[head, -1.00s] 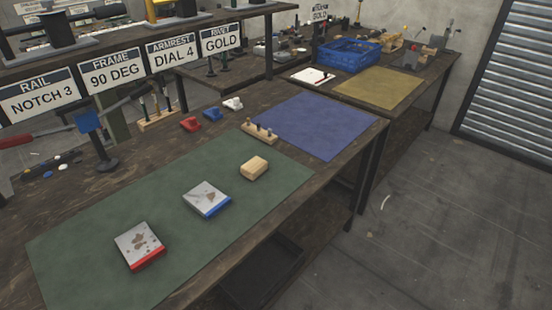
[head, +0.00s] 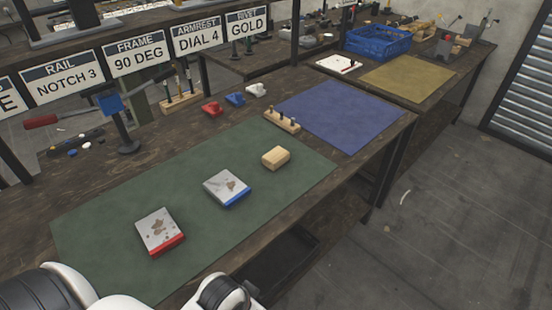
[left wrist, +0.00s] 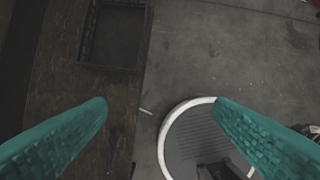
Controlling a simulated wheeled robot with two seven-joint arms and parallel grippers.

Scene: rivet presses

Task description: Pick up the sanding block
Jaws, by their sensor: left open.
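The sanding block is most likely the small tan block (head: 276,158) lying on the right part of the green mat (head: 110,230) in the head view. It lies apart from the two metal-topped blocks to its left. My left gripper (left wrist: 160,102) shows in the left wrist view with its two teal fingers wide apart and nothing between them. It is over the floor and bench edge, away from the tan block, which that view does not show. White parts of my arm show at the bottom left of the head view. My right gripper is not in view.
A blue-edged block (head: 227,188) and a red-edged block (head: 160,232) lie on the mat. A wooden peg holder (head: 283,121) stands behind the tan block, beside the blue mat (head: 340,115). A dark crate (left wrist: 114,35) sits low. A blue basket (head: 377,43) stands farther back.

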